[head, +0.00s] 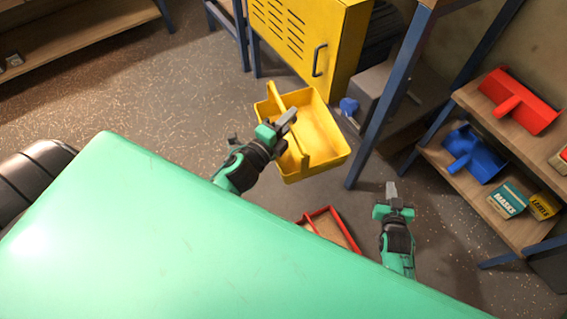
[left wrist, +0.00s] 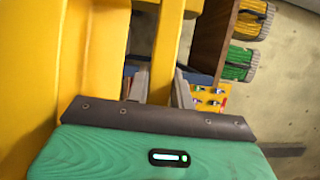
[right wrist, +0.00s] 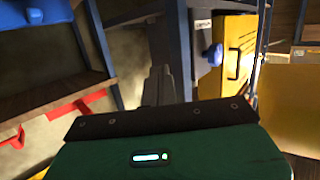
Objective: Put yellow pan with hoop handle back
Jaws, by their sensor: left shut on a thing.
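The yellow pan with hoop handle (head: 325,128) hangs in front of the yellow cabinet, tilted in the head view. My left gripper (head: 286,119) is shut on its hoop handle. In the left wrist view the handle bar (left wrist: 168,45) passes between the two fingers (left wrist: 162,90), and the pan's yellow wall (left wrist: 50,60) fills the left side. Whether the pan touches the floor cannot be told. My right gripper (head: 391,190) is empty, with its fingers together, right of and below the pan; its fingers also show in the right wrist view (right wrist: 159,88).
A wooden shelf rack (head: 470,190) at the right holds a red scoop (head: 520,100), a blue scoop (head: 472,155) and boxes (head: 507,199). A blue post (head: 385,110) stands between pan and rack. A red-rimmed tray (head: 330,228) lies below.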

